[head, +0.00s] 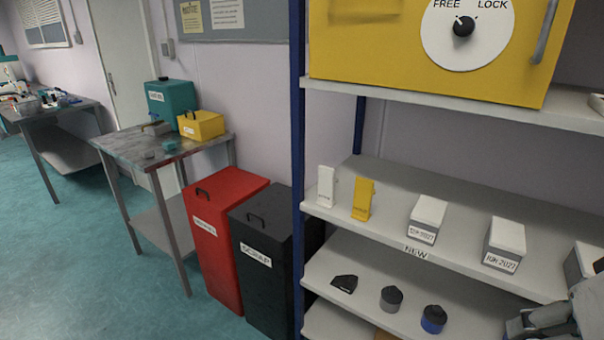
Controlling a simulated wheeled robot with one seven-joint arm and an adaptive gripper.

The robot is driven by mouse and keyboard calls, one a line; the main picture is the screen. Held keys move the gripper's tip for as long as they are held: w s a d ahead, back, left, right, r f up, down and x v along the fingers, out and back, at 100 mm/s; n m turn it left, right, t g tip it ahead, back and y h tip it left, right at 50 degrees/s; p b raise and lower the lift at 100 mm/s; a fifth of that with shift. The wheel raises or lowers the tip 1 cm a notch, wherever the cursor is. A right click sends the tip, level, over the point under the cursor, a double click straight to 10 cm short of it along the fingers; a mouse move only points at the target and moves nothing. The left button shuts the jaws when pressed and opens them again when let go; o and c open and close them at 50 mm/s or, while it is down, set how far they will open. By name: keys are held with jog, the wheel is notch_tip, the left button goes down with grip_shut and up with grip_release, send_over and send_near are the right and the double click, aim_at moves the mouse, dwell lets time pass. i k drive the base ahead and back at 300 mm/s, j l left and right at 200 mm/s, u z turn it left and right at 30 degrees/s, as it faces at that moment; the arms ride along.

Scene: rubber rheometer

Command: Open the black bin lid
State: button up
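The black bin (262,272) stands on the floor between a red bin and the shelf rack, with a white label that reads SCRAP. Its black lid (266,211) lies flat on top and looks closed, with a dark handle (256,219) on it. The rack's blue post stands at the bin's right and hides part of that side. Part of my gripper (527,325) shows at the bottom right corner, in front of the lower shelves and far to the right of the bin. It is cut off by the frame edge, and its opening cannot be made out.
The red bin (215,240) stands close against the black bin's left. The rack's shelf (393,238) holds white boxes and small stands. A yellow cabinet (370,45) sits above. A metal table (130,146) stands behind left. The floor (90,270) at left is clear.

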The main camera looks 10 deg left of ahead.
aim_at(269, 211)
jog(key=u, duration=0.8)
jog(key=i+l+u, duration=0.1)
jog(key=i, duration=0.3)
jog(key=i+l+u, duration=0.1)
jog(key=i, duration=0.3)
jog(key=i+l+u, duration=0.1)
jog(key=i, duration=0.3)
jog(key=l, duration=0.1)
